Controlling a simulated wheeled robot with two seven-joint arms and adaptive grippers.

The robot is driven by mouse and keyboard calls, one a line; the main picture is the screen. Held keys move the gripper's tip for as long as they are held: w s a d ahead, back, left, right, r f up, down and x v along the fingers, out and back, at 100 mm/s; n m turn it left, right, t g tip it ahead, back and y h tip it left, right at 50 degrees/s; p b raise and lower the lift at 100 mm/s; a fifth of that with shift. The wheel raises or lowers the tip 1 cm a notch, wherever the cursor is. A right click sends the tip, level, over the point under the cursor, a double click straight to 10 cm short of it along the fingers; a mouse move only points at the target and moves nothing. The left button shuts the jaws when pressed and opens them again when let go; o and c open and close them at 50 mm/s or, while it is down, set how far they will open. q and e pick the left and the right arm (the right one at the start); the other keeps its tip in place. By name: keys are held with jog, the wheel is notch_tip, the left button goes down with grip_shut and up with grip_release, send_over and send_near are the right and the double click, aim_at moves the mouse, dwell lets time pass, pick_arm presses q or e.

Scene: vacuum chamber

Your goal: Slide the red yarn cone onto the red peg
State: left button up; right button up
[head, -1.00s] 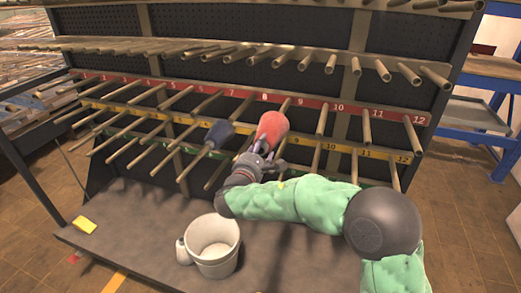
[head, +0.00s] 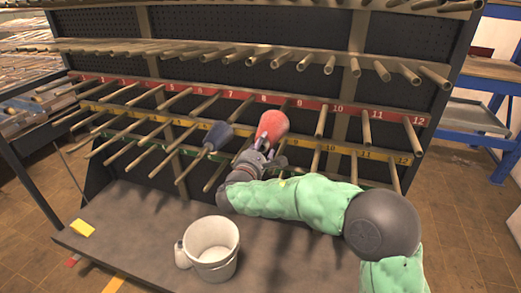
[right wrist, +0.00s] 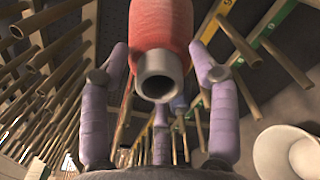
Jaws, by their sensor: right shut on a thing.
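The pegs on the red strip are bare and brown; a peg (head: 321,121) stands just right of the cone. The cone's far end is hidden, so I cannot tell whether a peg is inside it. My left gripper is not in view.
A dark blue cone (head: 217,136) sits on a peg to the left of my gripper. Pegs crowd the rack above and below.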

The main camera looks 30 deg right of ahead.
jog(key=shift+b+x, duration=0.45)
jog(key=shift+x, duration=1.2)
jog(key=shift+r, duration=0.1)
jog(key=shift+b, duration=1.1)
dwell(0.8)
jog(key=shift+d, duration=0.1)
jog(key=shift+b+x, duration=0.5)
jog(key=shift+x, duration=1.95)
jog(key=shift+d, duration=0.1)
jog(key=shift+w+d, duration=0.1)
jog(key=shift+w, duration=0.05)
jog(key=shift+b+x, duration=0.3)
jog(key=shift+x, duration=1.9)
jog(key=shift+w+d, duration=0.1)
